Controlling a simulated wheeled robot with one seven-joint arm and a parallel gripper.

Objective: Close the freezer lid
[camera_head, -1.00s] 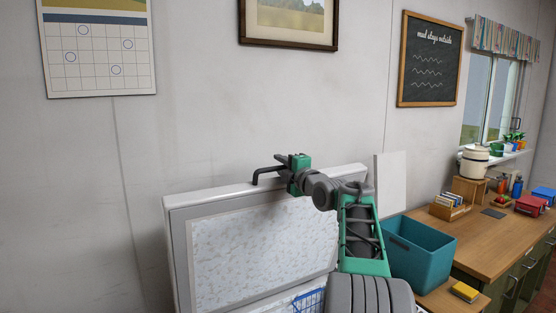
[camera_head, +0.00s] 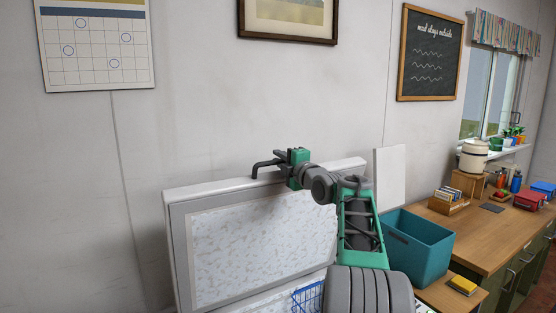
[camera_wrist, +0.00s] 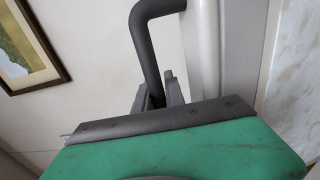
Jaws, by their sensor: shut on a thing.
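The freezer lid (camera_head: 262,257) stands raised, close to upright, against the wall, with its frosted inner panel facing me. A dark bent handle (camera_head: 263,165) sticks out at its top edge. My gripper (camera_head: 283,158) is at the top edge, shut on this handle. In the wrist view the dark handle (camera_wrist: 148,45) runs down between my gripper's fingers (camera_wrist: 160,95), beside the pale lid edge (camera_wrist: 205,50). The fingertips are partly hidden behind the green gripper body. A blue wire basket (camera_head: 308,298) shows in the freezer opening below the lid, partly hidden by my arm.
A teal tub (camera_head: 418,247) stands right of my arm, by a wooden counter (camera_head: 480,235) with several small items. A yellow sponge-like block (camera_head: 463,285) lies in front. A white board (camera_head: 390,175) stands behind the tub.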

